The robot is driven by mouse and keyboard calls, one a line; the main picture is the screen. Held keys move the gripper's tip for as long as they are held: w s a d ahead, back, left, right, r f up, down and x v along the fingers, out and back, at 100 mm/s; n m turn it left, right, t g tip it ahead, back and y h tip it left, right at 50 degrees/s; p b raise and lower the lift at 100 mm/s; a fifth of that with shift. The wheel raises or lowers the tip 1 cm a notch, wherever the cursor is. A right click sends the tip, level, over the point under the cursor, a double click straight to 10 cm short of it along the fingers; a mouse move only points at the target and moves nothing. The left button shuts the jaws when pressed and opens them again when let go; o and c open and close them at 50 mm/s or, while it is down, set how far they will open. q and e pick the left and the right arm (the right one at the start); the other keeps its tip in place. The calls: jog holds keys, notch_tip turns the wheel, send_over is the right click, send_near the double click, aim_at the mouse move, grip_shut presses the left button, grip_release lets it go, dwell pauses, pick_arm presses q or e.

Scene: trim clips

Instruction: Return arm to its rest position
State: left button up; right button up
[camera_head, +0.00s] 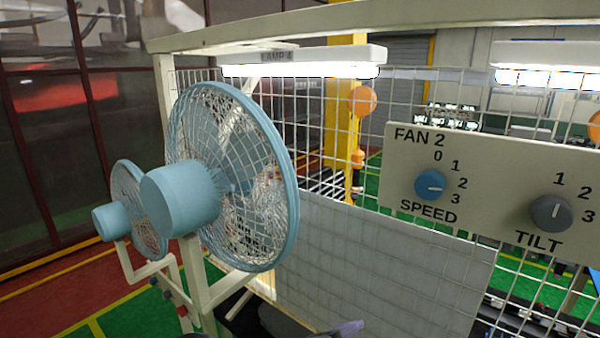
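Neither gripper shows clearly in the head view. At the bottom edge, a dark rounded part and a grey-purple tip poke into the picture. They may belong to one of my arms, but I cannot tell which arm or whether a gripper is attached. A panel marked FAN 2 (500,165) is at the right. It carries a blue SPEED knob (430,184) and a dark grey TILT knob (551,213). Nothing touches either knob.
A large blue fan (180,197) and a smaller blue fan (118,222) stand at the left on cream frames. A wire mesh (310,120) spans behind them, with a grey board (385,265) low on it. A lit lamp (300,62) hangs above.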

pick_arm(q)
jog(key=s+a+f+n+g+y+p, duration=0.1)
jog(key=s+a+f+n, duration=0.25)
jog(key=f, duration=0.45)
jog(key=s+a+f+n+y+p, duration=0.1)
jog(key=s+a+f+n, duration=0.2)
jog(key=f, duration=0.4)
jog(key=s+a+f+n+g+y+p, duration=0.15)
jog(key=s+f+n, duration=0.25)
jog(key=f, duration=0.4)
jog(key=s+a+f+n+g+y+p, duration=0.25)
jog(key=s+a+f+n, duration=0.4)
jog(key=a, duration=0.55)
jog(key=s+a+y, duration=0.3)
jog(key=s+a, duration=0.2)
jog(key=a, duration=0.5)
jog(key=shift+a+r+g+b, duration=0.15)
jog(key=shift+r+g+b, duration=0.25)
jog(key=shift+b, duration=0.05)
